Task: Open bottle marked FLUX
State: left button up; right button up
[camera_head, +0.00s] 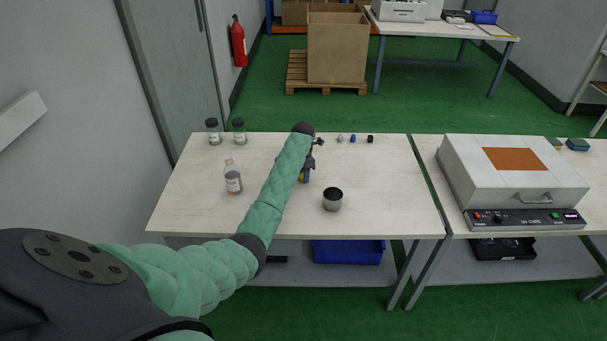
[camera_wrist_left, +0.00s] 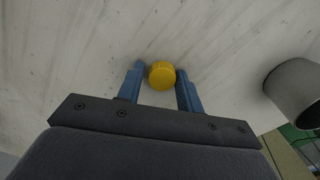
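A clear bottle (camera_head: 232,178) with a reddish label stands on the left part of the table; its neck looks bare, and its lettering is too small to read. My left gripper (camera_head: 304,174) is low over the middle of the table, right of this bottle. In the left wrist view, a round yellow cap (camera_wrist_left: 162,75) lies between the two blue fingertips of the gripper (camera_wrist_left: 161,84). The fingers stand apart, with a thin gap at the cap's left side; contact on the right is unclear. My right gripper is not in view.
A metal cup (camera_head: 332,200) stands close to the right of the gripper, also in the wrist view (camera_wrist_left: 296,92). Two dark-capped jars (camera_head: 213,131) (camera_head: 239,131) stand at the back left. Small caps (camera_head: 353,139) line the back. A UV CURE box (camera_head: 512,178) fills the right table.

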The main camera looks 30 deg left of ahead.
pick_arm(q)
jog(key=shift+s+d+f, duration=0.2)
jog(key=shift+d+f, duration=0.05)
jog(key=shift+f, duration=0.2)
jog(key=shift+s+d+f, duration=0.2)
jog(key=shift+f, duration=0.2)
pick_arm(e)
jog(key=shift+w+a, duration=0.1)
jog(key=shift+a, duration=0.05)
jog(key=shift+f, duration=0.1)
pick_arm(q)
jog(key=shift+r, duration=0.25)
notch_tip(320, 180, up, 14)
jog(key=b, duration=0.4)
jog(key=shift+w+a+f, duration=0.2)
jog(key=shift+w+a, duration=0.05)
jog(key=shift+w, duration=0.05)
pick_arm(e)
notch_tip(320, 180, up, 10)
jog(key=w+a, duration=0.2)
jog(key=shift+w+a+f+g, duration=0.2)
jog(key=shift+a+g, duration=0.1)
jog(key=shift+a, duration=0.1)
